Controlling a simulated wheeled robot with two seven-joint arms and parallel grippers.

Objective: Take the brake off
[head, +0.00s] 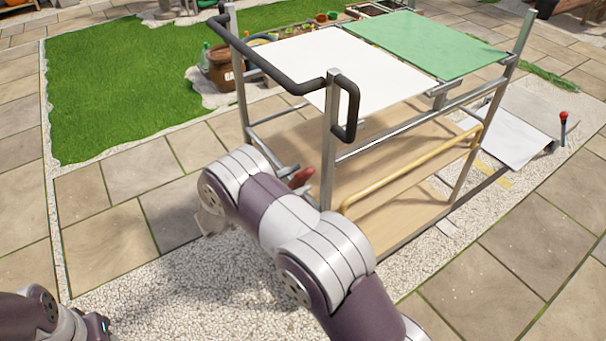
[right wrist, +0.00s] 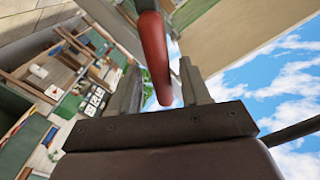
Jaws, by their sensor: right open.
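The cart (head: 330,120) is a grey metal frame with wooden shelves and a black push handle. A red lever (head: 302,177) sits low beside its near post. In the right wrist view, the red lever (right wrist: 155,55) stands between the two fingers of my right gripper (right wrist: 160,80). The fingers are open, one on each side of it, with gaps visible. In the head view my right gripper (head: 293,181) is mostly hidden behind my own arm, right at the lever. My left arm shows at the lower left corner, but its gripper is out of frame.
A white panel (head: 345,72) and a green panel (head: 425,42) lie on the cart's top. A yellow rail (head: 410,175) runs along its side. A red-topped dark stick (head: 563,128) stands at the right. Gravel (head: 190,290) and paving are clear in front; grass (head: 110,90) lies behind.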

